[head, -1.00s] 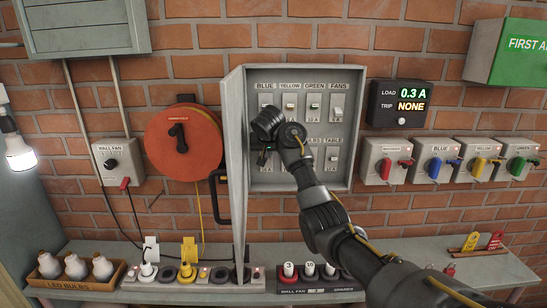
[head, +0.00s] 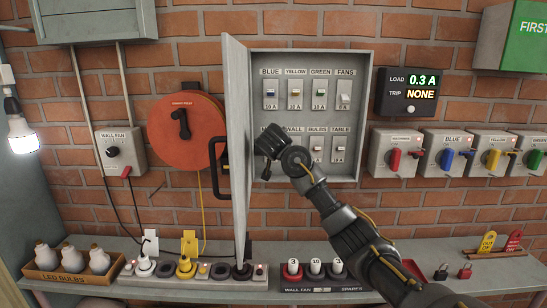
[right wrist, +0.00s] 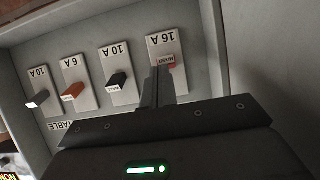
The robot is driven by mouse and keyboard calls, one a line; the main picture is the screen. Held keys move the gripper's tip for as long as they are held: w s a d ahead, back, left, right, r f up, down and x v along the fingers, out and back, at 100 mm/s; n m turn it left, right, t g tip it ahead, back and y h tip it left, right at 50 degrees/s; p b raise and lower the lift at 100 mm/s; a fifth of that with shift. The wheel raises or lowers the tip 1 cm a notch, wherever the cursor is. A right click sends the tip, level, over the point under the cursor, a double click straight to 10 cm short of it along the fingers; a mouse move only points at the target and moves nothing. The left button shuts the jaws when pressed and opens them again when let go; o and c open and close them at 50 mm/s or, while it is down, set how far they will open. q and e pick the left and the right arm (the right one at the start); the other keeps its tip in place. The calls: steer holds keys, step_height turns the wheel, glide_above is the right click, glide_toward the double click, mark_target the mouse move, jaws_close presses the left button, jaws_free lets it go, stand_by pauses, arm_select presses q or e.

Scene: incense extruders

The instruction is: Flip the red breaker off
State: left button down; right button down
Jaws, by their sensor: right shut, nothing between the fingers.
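The red breaker (right wrist: 170,62) is at the right end of the row in the right wrist view, under a 16 A mark. That view is turned upside down. My right gripper (right wrist: 161,76) is shut and empty. Its fingertips overlap the red breaker's lever in the picture; I cannot tell whether they touch it. In the head view my right gripper (head: 265,170) is inside the open breaker box (head: 300,188), at the lower left, hiding the red breaker. My left gripper is not in view.
The box door (head: 237,140) stands open just left of the gripper. Black (right wrist: 118,83), orange (right wrist: 74,92) and pale (right wrist: 38,100) breakers sit beside the red one. More breakers (head: 295,93) fill the upper row. A load display (head: 407,92) reads 0.3 A, trip NONE.

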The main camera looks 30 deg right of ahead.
arm_select(q)
steer(key=shift+p, duration=0.3)
arm_select(e)
steer(key=shift+w, duration=0.1)
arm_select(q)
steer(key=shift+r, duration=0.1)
arm_select(e)
steer(key=shift+r, duration=0.15)
arm_select(q)
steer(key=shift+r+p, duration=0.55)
steer(key=shift+p, duration=0.05)
arm_select(e)
steer(key=shift+r, duration=0.7)
steer(key=shift+a, duration=0.1)
